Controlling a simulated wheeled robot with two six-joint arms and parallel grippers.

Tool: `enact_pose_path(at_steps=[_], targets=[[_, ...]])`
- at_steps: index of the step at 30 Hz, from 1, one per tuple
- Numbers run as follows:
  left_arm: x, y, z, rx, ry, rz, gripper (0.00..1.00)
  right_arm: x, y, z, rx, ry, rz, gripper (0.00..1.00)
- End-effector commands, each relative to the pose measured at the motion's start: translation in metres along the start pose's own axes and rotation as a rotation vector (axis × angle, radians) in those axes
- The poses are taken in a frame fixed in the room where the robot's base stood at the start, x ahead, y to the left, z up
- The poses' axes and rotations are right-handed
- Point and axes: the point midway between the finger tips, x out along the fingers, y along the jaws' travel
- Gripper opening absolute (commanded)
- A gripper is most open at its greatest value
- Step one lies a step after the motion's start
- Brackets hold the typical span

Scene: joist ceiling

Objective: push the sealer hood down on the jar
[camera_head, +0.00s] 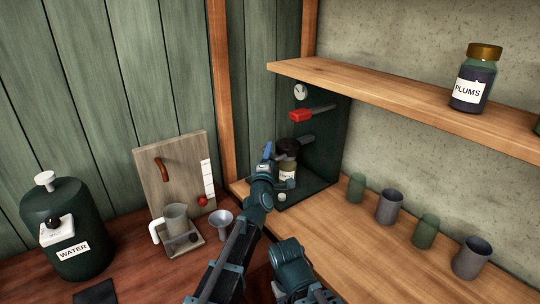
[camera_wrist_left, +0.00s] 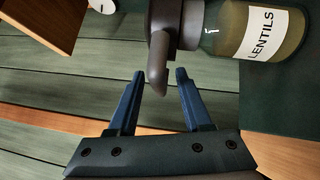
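The jar labelled LENTILS (camera_wrist_left: 255,30) stands in the dark green sealer cabinet; in the head view the jar (camera_head: 287,168) is partly hidden by my gripper. The dark sealer hood (camera_head: 289,146) is at the jar's top. In the left wrist view the hood (camera_wrist_left: 187,25) meets the jar's mouth end, and its rounded grey handle (camera_wrist_left: 158,65) reaches between my fingertips. My left gripper (camera_head: 268,158) is just left of the hood; its blue fingers (camera_wrist_left: 160,76) are open, with gaps beside the handle. I cannot see my right gripper.
A red lever (camera_head: 301,115) and a round gauge (camera_head: 300,92) are on the sealer above the hood. A wooden shelf (camera_head: 390,92) with a plums jar (camera_head: 474,85) overhangs at right. Several cups stand on the bench (camera_head: 345,240). A funnel (camera_head: 221,222) and water tank (camera_head: 68,225) are at left.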

Motion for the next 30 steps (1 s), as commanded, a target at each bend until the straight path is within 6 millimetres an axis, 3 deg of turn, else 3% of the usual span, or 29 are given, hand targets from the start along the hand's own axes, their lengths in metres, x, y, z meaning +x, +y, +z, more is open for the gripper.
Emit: enact_pose_path(at_steps=[5, 8, 21, 30], targets=[[-0.003, 0.000, 0.000, 0.000, 0.000, 0.001, 0.50, 0.001, 0.000, 0.000, 0.000, 0.000, 0.000, 0.50], [-0.015, 0.000, 0.000, 0.000, 0.000, 0.001, 0.50, 0.002, 0.000, 0.000, 0.000, 0.000, 0.000, 0.50], [-0.107, -0.001, -0.001, -0.001, 0.000, 0.000, 0.50, 0.015, -0.002, -0.001, 0.000, 0.000, 0.000, 0.50], [-0.136, 0.000, 0.000, 0.000, 0.000, 0.000, 0.50, 0.019, -0.002, -0.001, 0.000, 0.000, 0.000, 0.50]])
